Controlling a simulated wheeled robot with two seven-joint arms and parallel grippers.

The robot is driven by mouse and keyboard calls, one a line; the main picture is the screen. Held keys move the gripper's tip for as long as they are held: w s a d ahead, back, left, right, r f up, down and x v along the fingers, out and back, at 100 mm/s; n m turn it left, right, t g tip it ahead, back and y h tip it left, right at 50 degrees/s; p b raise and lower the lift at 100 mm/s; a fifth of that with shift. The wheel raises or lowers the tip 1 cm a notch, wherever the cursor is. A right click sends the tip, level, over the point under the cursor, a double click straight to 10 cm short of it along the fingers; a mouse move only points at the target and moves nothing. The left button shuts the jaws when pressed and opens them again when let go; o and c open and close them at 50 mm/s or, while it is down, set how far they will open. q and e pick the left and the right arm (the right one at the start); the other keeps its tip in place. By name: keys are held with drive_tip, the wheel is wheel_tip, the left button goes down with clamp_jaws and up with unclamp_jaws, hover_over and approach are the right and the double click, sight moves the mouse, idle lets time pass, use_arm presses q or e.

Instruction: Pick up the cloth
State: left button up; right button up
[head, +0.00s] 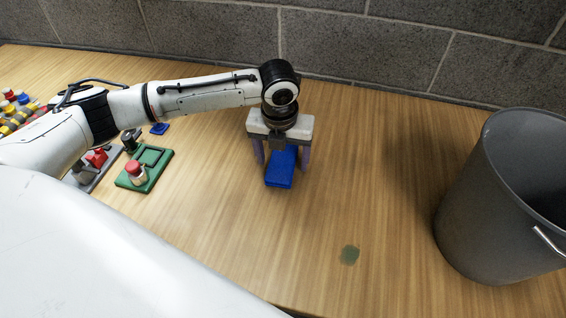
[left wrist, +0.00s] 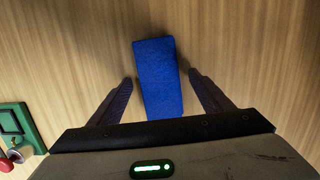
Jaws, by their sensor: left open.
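The cloth (head: 281,169) is a blue rectangular pad lying on the wooden table near the middle of the head view. It also shows in the left wrist view (left wrist: 158,78), lengthwise between the two fingers. My left gripper (head: 282,166) is open above the cloth, with one purple-grey finger on either side of it. In the left wrist view the gripper (left wrist: 164,92) has gaps between both fingers and the cloth. The far end of the cloth is partly hidden by the gripper in the head view. My right gripper does not show.
A grey bin (head: 480,200) stands on the right of the table. A green device with a red button (head: 145,168) and a small blue piece (head: 159,129) are at the left. A block wall (head: 350,50) runs along the back.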

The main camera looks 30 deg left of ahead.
sight(283, 161)
use_arm(q)
drive_tip(key=c, duration=1.1)
drive_tip(key=shift+c, duration=0.2)
wheel_tip(283, 161, up, 10)
